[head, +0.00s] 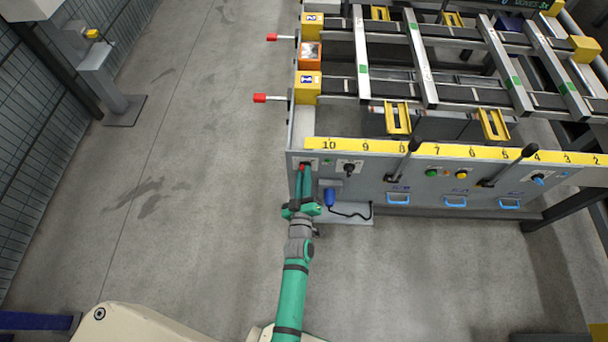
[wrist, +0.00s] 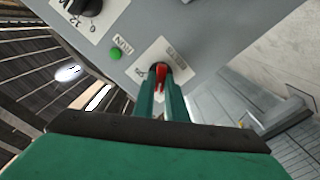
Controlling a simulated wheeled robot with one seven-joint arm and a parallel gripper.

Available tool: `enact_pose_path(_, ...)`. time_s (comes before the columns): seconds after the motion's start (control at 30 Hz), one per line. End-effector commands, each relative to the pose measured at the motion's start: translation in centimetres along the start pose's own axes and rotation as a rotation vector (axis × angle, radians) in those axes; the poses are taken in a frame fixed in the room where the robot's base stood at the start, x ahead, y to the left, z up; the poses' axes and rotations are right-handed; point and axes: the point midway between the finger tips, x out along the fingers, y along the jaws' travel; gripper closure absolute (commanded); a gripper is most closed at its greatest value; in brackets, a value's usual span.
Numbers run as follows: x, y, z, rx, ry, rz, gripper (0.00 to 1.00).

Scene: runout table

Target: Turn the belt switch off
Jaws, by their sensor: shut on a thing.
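The belt switch (wrist: 160,74) is a small red lever on a white label plate on the grey panel. In the wrist view it stands between the two green fingers of my gripper (wrist: 161,90), which is shut on it. The label print is too blurred to read fully. In the head view my gripper (head: 303,182) reaches the left end of the front panel (head: 420,180), below the yellow strip's number 10. There the fingers mostly hide the switch.
Right of the switch are a green lamp (head: 327,161) and a black dial (head: 349,168). Black levers (head: 513,162) stick out farther right.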

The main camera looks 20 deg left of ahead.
Motion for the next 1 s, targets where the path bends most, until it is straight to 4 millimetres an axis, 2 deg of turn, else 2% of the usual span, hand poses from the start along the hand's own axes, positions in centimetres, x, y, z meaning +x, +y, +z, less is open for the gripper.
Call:
enact_pose_path(0.3, 0.14, -0.03, -0.28, -0.115, 0.006, 0.0, 1.0)
enact_pose_path(0.83, 0.14, -0.07, -0.33, -0.136, 0.007, 0.0, 1.0)
enact_pose_path(0.87, 0.14, -0.07, -0.34, -0.136, 0.007, 0.0, 0.84)
enact_pose_path(0.9, 0.14, -0.07, -0.34, -0.136, 0.007, 0.0, 0.74)
enact_pose_path(0.93, 0.13, -0.07, -0.32, -0.136, 0.007, 0.0, 0.7)
enact_pose_path(1.0, 0.1, -0.07, -0.25, -0.135, 0.005, 0.0, 0.7)
